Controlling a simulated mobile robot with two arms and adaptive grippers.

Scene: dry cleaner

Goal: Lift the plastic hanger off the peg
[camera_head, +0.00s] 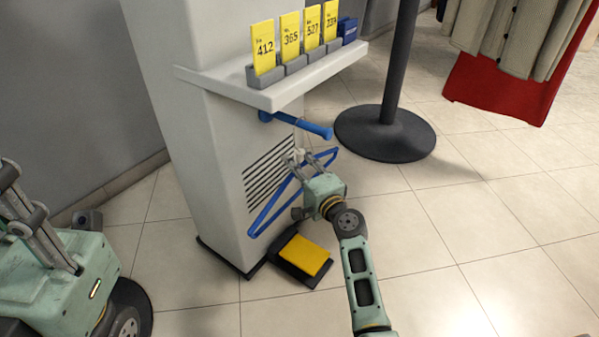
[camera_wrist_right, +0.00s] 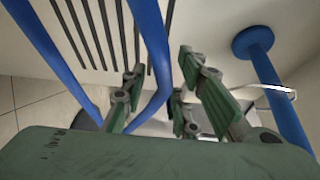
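The blue plastic hanger (camera_head: 275,208) hangs beside the pale column, below the blue peg (camera_head: 300,125). In the right wrist view, its white hook (camera_wrist_right: 277,88) crosses the peg (camera_wrist_right: 275,80), and the hanger's blue bars (camera_wrist_right: 152,40) show at centre and left. My right gripper (camera_head: 298,160) is at the upper part of the hanger, just below the peg. In its wrist view, the fingers (camera_wrist_right: 158,105) are apart with a blue bar between them, showing gaps. My left gripper (camera_head: 30,215) is at the far left, away from the hanger; its fingertips are partly cut off.
A shelf (camera_head: 270,97) with yellow number tags (camera_head: 290,40) juts out above the peg. A black stand base (camera_head: 385,132) is behind to the right. A yellow-topped pedal (camera_head: 304,256) lies on the floor below. Coats (camera_head: 520,30) hang at upper right. The floor at right is clear.

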